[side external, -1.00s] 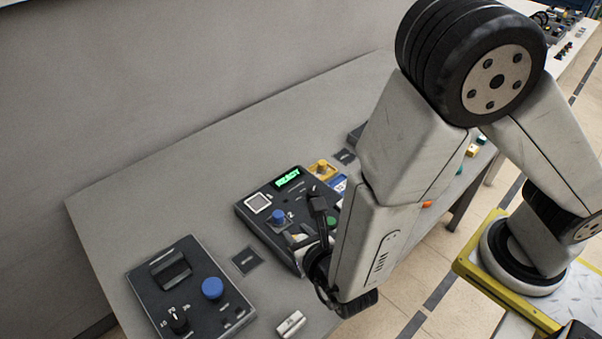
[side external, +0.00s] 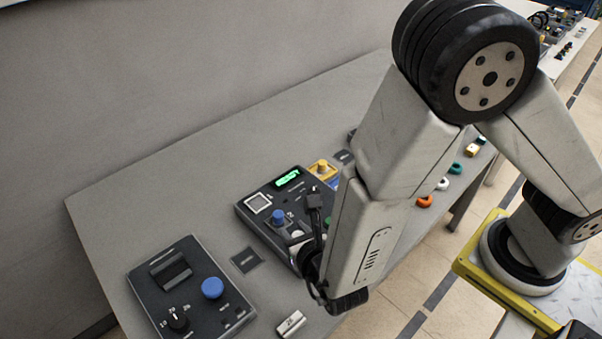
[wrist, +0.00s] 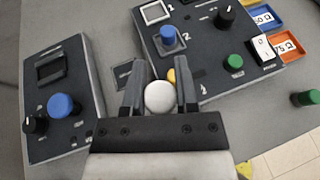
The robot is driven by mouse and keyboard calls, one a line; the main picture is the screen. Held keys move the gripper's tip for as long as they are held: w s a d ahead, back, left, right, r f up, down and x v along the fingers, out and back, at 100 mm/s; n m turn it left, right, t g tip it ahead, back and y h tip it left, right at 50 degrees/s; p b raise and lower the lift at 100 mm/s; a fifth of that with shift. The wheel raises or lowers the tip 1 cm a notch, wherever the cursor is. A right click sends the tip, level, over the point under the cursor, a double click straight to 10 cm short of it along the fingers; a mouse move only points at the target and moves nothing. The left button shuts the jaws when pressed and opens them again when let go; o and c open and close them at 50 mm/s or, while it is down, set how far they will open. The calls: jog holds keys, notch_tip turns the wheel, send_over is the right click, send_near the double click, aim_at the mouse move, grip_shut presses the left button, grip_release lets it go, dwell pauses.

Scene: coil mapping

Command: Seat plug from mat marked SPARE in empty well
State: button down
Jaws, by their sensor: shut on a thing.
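My gripper (wrist: 160,92) is shut on a round white-topped plug (wrist: 159,97), seen from above in the wrist view. It is at the near left edge of the main dark panel (wrist: 204,78). A blue plug (wrist: 169,38) stands on that panel beside the mark 2; it also shows in the side view (side external: 278,216). A small yellow piece (wrist: 171,75) shows just beyond the held plug, partly hidden. A dark square mat (side external: 247,260) lies left of the panel; its lettering is unreadable. My arm hides part of the panel in the side view. I cannot make out an empty well.
A second dark panel (side external: 189,291) with a blue knob (side external: 212,288) stands at left. A white block (side external: 290,323) lies near the table's front edge. Yellow, blue and orange trays (wrist: 285,48) stand beyond the main panel.

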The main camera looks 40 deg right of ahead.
jog(key=w+m+g+h, duration=0.2)
jog(key=w+m+h, duration=0.15)
jog(key=w, duration=0.55)
jog(key=m+g+h, duration=0.4)
send_over(260, 199)
jog(key=s, duration=0.1)
jog(key=shift+a+f+y, duration=0.15)
jog(key=shift+a+f, duration=0.05)
jog(key=shift+f, duration=0.25)
jog(key=shift+a+f+y, duration=0.1)
jog(key=shift+a+f, duration=0.05)
jog(key=shift+f, duration=0.3)
jog(key=shift+w+d+m, duration=0.4)
jog(key=shift+w+m, duration=0.05)
jog(key=shift+w, duration=0.05)
jog(key=shift+f, duration=0.25)
jog(key=shift+f, duration=2.65)
jog(key=shift+f, duration=0.5)
grip_release()
